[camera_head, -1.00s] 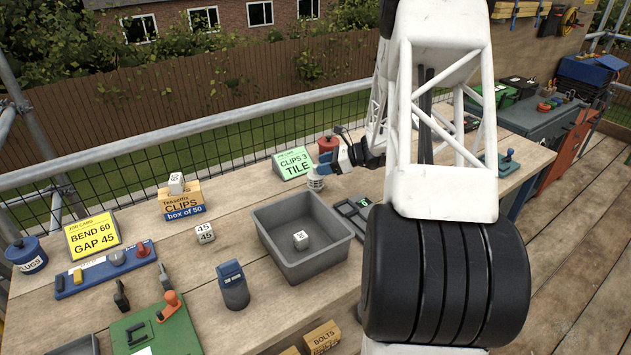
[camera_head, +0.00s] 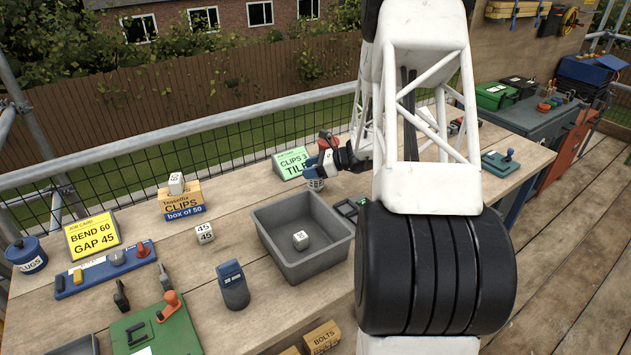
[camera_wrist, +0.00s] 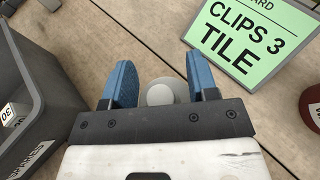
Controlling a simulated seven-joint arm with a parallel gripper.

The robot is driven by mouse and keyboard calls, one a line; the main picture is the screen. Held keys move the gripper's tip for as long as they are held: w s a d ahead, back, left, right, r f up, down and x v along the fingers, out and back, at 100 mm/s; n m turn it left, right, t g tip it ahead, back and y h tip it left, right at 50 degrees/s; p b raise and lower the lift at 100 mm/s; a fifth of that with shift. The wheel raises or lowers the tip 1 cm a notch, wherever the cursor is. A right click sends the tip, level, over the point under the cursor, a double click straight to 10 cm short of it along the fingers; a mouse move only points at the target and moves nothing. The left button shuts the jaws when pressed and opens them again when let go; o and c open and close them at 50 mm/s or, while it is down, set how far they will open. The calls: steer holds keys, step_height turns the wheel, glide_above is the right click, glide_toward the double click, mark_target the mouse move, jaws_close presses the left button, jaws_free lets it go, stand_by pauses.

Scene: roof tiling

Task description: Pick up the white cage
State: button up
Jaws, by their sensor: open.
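The white cage (camera_head: 316,184) is a small ribbed white piece standing on the bench just behind the grey bin. In the wrist view the cage (camera_wrist: 161,93) appears as a pale round shape with a domed top, between the two blue fingers. In the wrist view my gripper (camera_wrist: 161,68) is open, with a gap between each finger and the cage. The lower part of the cage is hard to make out.
The grey bin (camera_head: 268,244) with a white numbered cube (camera_head: 301,240) stands close in front. A green job card (camera_head: 290,164) reading CLIPS 3 TILE stands just behind left. A red pot (camera_wrist: 313,107) is close on the right in the wrist view. Bare planks lie between them.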

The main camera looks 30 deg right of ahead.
jaws_close()
stand_by(0.3)
step_height(320, 180, up, 10)
stand_by(0.8)
stand_by(1.1)
